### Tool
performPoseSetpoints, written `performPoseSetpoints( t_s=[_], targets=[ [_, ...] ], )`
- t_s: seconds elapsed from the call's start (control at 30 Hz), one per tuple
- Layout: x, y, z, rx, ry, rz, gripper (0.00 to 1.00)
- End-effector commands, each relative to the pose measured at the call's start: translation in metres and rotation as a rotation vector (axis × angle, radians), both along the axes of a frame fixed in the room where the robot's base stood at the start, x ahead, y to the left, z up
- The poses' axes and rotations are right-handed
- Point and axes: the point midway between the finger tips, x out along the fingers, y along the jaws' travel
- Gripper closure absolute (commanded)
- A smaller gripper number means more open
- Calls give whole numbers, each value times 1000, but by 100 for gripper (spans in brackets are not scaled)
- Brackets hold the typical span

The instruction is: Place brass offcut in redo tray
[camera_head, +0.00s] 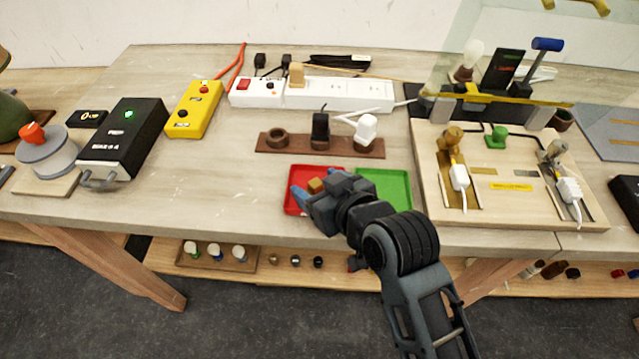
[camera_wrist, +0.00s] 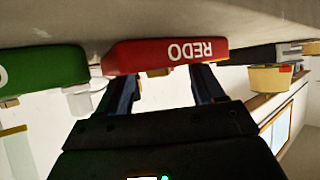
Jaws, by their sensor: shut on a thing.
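The red redo tray (camera_head: 294,174) lies near the front edge of the table. Its front wall, lettered REDO, fills the upper middle of the wrist view (camera_wrist: 165,53), which is upside down. My gripper (camera_head: 314,189) is over the tray, shut on the brass offcut (camera_head: 316,185), a small golden-brown block between the blue fingers. In the wrist view the fingertips are hidden behind the tray's wall, so they look low in the tray. I cannot tell whether the offcut touches the tray floor.
A green tray (camera_head: 393,185) adjoins the red one on the right, partly behind my arm. A brown rack (camera_head: 345,146) with plugs stands just behind the trays. A wooden wiring board (camera_head: 520,215) is at right.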

Motion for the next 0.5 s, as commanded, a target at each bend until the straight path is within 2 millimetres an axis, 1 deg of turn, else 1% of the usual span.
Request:
performPoseSetpoints(
  t_s=[0.1,0.13,0.2,0.23,0.5],
  targets=[
    [0,0,-3,0,0,0,62],
    [0,0,-2,0,0,0,29],
    [0,0,-2,0,0,0,23],
    [0,0,-2,0,0,0,21],
    [0,0,1,0,0,0,21]
  ],
)
